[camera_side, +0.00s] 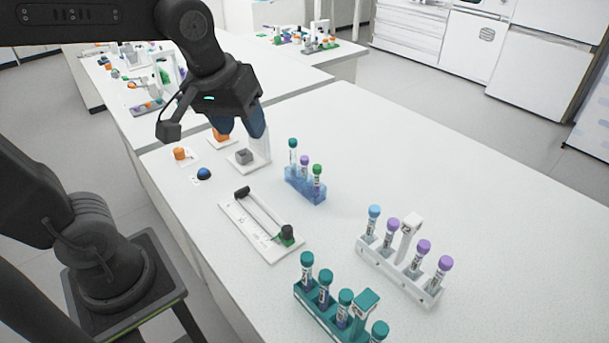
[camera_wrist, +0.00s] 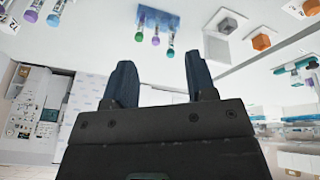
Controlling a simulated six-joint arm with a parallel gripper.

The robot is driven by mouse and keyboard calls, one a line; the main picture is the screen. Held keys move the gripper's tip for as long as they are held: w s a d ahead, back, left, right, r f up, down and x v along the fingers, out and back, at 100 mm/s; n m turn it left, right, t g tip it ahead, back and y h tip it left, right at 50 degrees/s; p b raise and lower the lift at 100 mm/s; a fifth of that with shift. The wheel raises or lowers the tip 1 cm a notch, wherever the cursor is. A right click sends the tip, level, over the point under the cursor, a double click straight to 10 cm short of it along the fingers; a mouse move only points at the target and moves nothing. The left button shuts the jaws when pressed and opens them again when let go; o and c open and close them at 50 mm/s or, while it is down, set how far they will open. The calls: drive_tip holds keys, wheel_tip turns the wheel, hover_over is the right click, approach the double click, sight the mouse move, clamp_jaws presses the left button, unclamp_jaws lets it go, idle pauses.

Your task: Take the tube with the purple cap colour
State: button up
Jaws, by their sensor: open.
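Purple-capped tubes stand upright in two racks in the side view. One purple-capped tube (camera_side: 304,161) is the middle of three in the small blue rack (camera_side: 307,190), between a teal-capped and a green-capped tube. Several more, such as this purple-capped tube (camera_side: 424,247), stand in the white rack (camera_side: 400,276) with a light-blue-capped one. My gripper (camera_side: 240,130) is open and empty above the table's far left part, left of the blue rack. In the wrist view my gripper (camera_wrist: 159,70) has its fingers apart, with the blue rack (camera_wrist: 160,14) and its purple-capped tube (camera_wrist: 155,40) beyond them.
A teal rack (camera_side: 318,312) with teal-capped tubes stands at the front. A white track device (camera_side: 262,228) lies left of the racks. A grey block (camera_side: 243,156), a blue dome button (camera_side: 204,173) and orange pieces (camera_side: 180,153) are near my gripper. The table's right side is clear.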

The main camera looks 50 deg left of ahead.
drive_tip(key=w+n+g, duration=0.2)
drive_tip(key=w+n, duration=0.5)
drive_tip(key=w, duration=0.2)
drive_tip(key=n+g+y, duration=0.1)
drive_tip(key=n+g, duration=0.1)
drive_tip(key=n, duration=0.3)
approach(305, 158)
drive_tip(key=f, duration=0.3)
drive_tip(key=a+f, duration=0.1)
drive_tip(key=f, duration=0.7)
drive_tip(key=shift+a, duration=0.2)
drive_tip(key=c, duration=0.8)
